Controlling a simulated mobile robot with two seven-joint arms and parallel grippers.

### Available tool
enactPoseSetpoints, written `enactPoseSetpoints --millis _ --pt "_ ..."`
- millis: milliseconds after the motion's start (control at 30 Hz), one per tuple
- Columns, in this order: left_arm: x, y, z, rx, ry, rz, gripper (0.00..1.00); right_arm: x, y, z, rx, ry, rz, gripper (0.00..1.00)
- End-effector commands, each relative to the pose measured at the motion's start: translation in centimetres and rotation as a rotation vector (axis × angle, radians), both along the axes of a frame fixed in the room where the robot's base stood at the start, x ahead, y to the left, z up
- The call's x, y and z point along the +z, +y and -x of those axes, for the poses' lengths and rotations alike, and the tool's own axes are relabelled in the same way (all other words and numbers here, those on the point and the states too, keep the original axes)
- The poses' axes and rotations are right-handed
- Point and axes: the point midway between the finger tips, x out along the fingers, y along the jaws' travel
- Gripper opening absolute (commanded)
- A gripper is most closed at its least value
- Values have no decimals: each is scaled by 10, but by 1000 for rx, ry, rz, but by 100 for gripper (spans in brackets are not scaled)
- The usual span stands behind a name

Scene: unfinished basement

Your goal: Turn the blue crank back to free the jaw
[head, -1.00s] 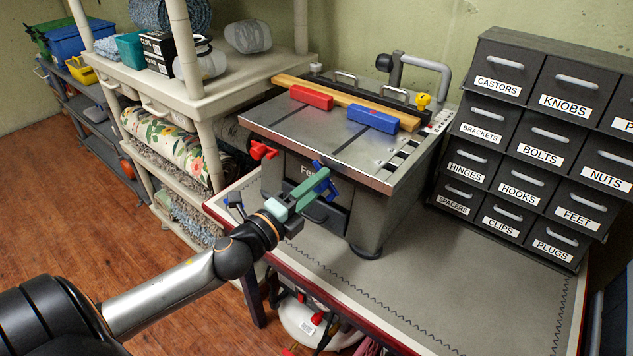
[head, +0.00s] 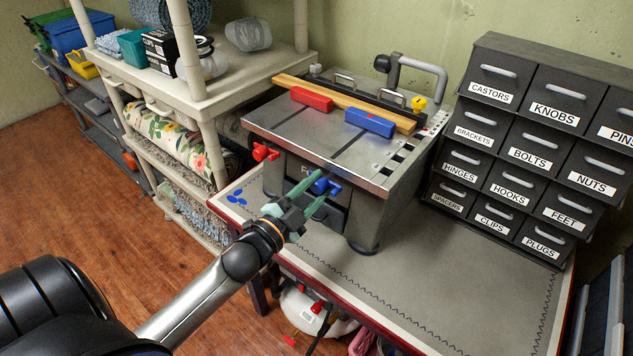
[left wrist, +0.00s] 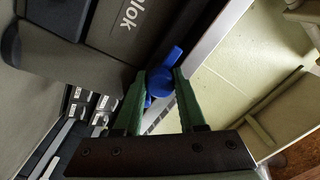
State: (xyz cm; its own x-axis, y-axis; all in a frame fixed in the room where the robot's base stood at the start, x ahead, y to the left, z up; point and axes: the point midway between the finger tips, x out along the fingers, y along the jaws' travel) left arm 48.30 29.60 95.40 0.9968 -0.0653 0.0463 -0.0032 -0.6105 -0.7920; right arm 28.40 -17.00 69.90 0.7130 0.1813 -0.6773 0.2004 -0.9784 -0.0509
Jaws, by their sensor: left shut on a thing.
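The blue crank (head: 323,186) is on the front face of a grey bench machine; it also shows in the left wrist view (left wrist: 166,71). My left gripper (head: 326,188) is shut on the crank, its green fingers on either side of the hub, hiding part of it. A blue block (head: 370,122) lies on the machine's metal top (head: 330,143) against a wooden strip (head: 345,102). It looks like the jaw, and I see no clear gap between it and the wood. My right gripper is not in view.
A red block (head: 312,99) sits beside the blue one, and a red crank (head: 265,152) is left of the blue crank. Labelled drawers (head: 530,140) stand at right, a cream shelf (head: 205,100) at left. The grey bench top (head: 430,270) in front is clear.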

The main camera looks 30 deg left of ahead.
Motion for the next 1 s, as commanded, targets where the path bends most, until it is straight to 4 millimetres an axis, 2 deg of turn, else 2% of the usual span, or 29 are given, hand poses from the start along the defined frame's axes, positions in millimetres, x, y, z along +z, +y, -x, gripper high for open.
enactPoseSetpoints --millis 300,733,767,1000 --pt "2 -1 0 -3 1 76 0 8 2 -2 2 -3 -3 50" --pt "2 -1 0 -2 0 81 0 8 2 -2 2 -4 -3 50" --pt "2 -1 0 -2 0 81 43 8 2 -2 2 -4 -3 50" --pt "1 0 0 -1 3 80 68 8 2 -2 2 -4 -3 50"
